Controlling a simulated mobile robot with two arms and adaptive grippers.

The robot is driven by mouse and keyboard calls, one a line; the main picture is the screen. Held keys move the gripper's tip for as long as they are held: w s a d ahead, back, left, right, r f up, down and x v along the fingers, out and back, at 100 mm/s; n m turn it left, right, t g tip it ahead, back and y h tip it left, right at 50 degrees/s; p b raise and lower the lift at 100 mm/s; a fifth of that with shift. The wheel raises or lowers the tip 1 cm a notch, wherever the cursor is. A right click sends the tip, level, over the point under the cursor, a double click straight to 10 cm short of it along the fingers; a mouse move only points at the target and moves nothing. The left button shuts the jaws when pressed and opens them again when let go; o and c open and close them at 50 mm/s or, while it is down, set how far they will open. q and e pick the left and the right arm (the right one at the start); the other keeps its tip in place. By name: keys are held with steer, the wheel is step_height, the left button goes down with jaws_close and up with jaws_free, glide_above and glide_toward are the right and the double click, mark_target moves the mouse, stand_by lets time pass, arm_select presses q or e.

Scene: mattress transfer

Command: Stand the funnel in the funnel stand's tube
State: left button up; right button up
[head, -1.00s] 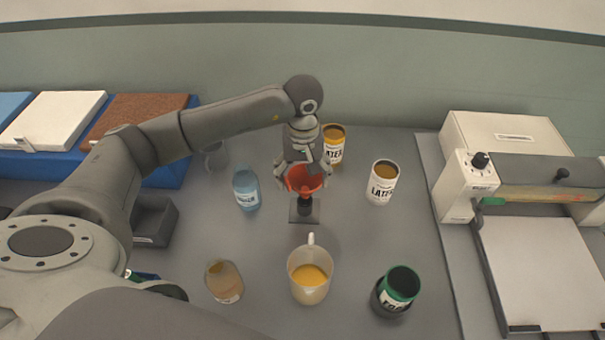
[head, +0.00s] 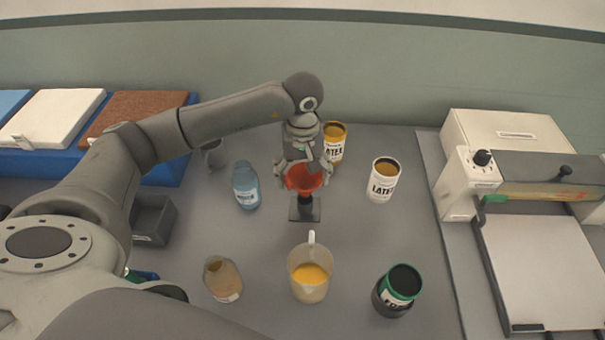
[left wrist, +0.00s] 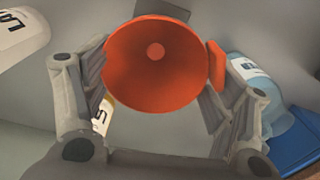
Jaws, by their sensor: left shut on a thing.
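The orange-red funnel (head: 304,178) is in my left gripper (head: 304,174), whose fingers close on it from both sides. In the left wrist view the funnel (left wrist: 154,62) shows its wide mouth, with a tab on its right side, between the fingers of my left gripper (left wrist: 158,75). The funnel stand (head: 305,209) is a dark base with a black tube, directly below the funnel in the head view. The funnel hides the tube's top, so I cannot tell whether the spout is inside it. My right gripper is not in view.
Latex jars, one yellow (head: 334,146) and one white (head: 382,181), stand behind and right of the stand. A blue bottle (head: 246,186) stands left. A jug of yellow liquid (head: 310,274), a brown bottle (head: 223,280) and a green-rimmed jar (head: 398,291) stand in front.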

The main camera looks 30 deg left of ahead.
mark_target(302, 185)
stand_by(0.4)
arm_select(q)
steer(key=shift+b, duration=0.35)
steer(key=shift+b, duration=0.35)
stand_by(0.7)
steer(key=shift+f+b, duration=2.05)
steer(key=shift+b, duration=0.1)
steer(key=o, duration=0.8)
